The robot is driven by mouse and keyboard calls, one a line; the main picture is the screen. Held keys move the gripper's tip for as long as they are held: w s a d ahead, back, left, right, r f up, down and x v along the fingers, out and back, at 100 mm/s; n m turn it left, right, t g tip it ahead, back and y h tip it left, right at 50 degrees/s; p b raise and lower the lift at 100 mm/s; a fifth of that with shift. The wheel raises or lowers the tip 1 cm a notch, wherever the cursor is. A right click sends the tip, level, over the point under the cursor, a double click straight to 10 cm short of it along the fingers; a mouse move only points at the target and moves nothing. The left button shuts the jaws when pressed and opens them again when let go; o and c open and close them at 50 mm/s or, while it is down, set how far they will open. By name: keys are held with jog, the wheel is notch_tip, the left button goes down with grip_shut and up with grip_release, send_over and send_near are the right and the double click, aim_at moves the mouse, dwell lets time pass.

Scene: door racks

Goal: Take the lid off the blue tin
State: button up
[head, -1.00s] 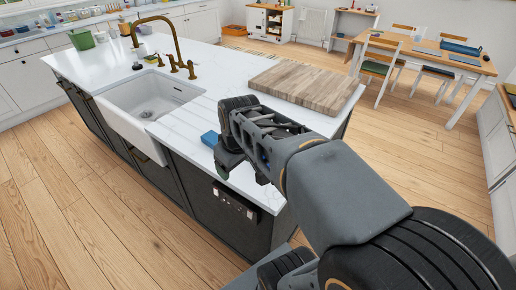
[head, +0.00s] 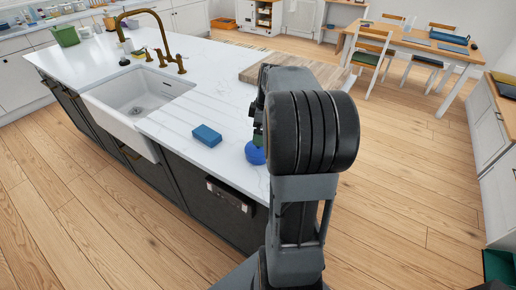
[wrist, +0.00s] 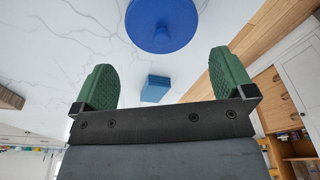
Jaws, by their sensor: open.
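The blue tin (head: 255,154) stands near the front edge of the white island top, partly hidden behind my arm in the head view. In the wrist view its round blue top (wrist: 180,14) with a small knob (wrist: 161,33) shows at the upper edge, cut off by the frame. My gripper (wrist: 162,62) is open and empty, its green fingers spread wide. The tin lies beyond the fingertips, apart from them. In the head view my gripper (head: 258,128) is mostly hidden by my wrist, just above and behind the tin.
A lighter blue block (head: 206,136) lies left of the tin and also shows between the fingers in the wrist view (wrist: 155,88). A sink (head: 138,102) with a brass tap (head: 160,40) is farther left. A wooden board (head: 262,72) lies behind my arm.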

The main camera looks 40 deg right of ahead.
jog(key=shift+w+a+f+p, duration=0.1)
jog(key=shift+a+f, duration=0.05)
jog(key=shift+f, duration=0.9)
jog(key=shift+w+a+f+p, duration=0.1)
jog(key=shift+a+f, duration=0.05)
jog(key=shift+f, duration=0.9)
jog(key=shift+w+a+f+p, duration=0.1)
jog(key=shift+a+f, duration=0.05)
jog(key=shift+f, duration=0.9)
jog(key=c, duration=0.5)
